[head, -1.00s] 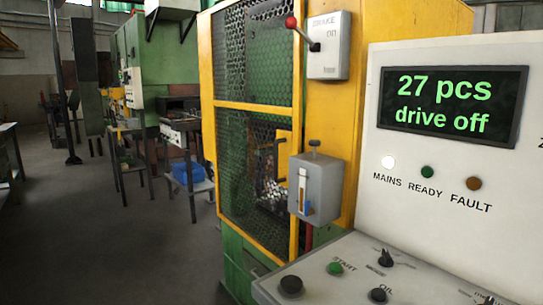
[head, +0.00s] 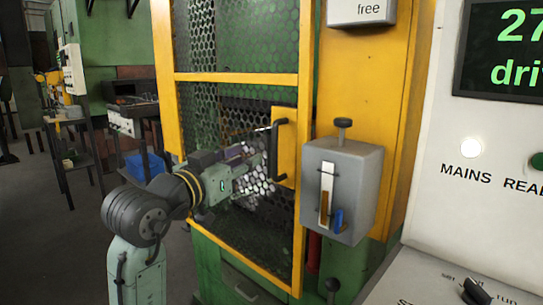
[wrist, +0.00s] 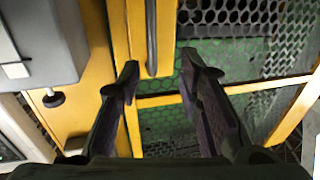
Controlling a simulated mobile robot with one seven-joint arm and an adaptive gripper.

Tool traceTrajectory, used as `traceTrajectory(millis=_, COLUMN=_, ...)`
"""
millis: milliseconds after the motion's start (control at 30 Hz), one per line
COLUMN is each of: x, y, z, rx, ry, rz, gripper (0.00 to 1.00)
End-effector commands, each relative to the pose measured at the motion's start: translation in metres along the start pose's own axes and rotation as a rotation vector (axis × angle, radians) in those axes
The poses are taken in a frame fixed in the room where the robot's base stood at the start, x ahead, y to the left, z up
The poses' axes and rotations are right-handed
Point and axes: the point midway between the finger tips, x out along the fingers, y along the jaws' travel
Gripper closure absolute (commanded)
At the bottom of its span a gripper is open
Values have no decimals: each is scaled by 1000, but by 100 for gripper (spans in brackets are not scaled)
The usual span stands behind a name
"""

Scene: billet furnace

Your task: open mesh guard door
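The mesh guard door (head: 237,78) has a yellow frame with dark mesh and looks shut against the machine. Its handle (head: 278,150) is a black upright bar on a yellow plate at the door's right side. The handle also shows in the wrist view (wrist: 151,35), top centre. My gripper (head: 260,146) is just left of the handle in the head view. In the wrist view my gripper (wrist: 158,72) is open, with its two dark fingers apart. The handle's end appears in the gap between the fingertips; I cannot tell whether it lies between them or just beyond.
A grey box (head: 343,185) with a gauge and a knob on top sticks out close right of the handle. A control panel (head: 485,140) stands at the far right. A small table (head: 130,120) with a blue bin (head: 144,165) stands left, with open floor beside it.

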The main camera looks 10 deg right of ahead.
Motion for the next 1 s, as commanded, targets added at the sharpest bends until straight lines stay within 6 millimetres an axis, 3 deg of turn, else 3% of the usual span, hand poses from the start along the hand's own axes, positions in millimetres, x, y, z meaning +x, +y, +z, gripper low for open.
traceTrajectory(millis=167, x=17, y=10, z=7, rx=-4, ry=-36, rz=35, gripper=67)
traceTrajectory(millis=600, x=94, y=11, z=8, rx=-3, ry=-32, rz=30, gripper=67)
traceTrajectory(millis=800, x=111, y=11, z=9, rx=-2, ry=-31, rz=29, gripper=67)
traceTrajectory(millis=1000, x=113, y=11, z=10, rx=-1, ry=-30, rz=28, gripper=67)
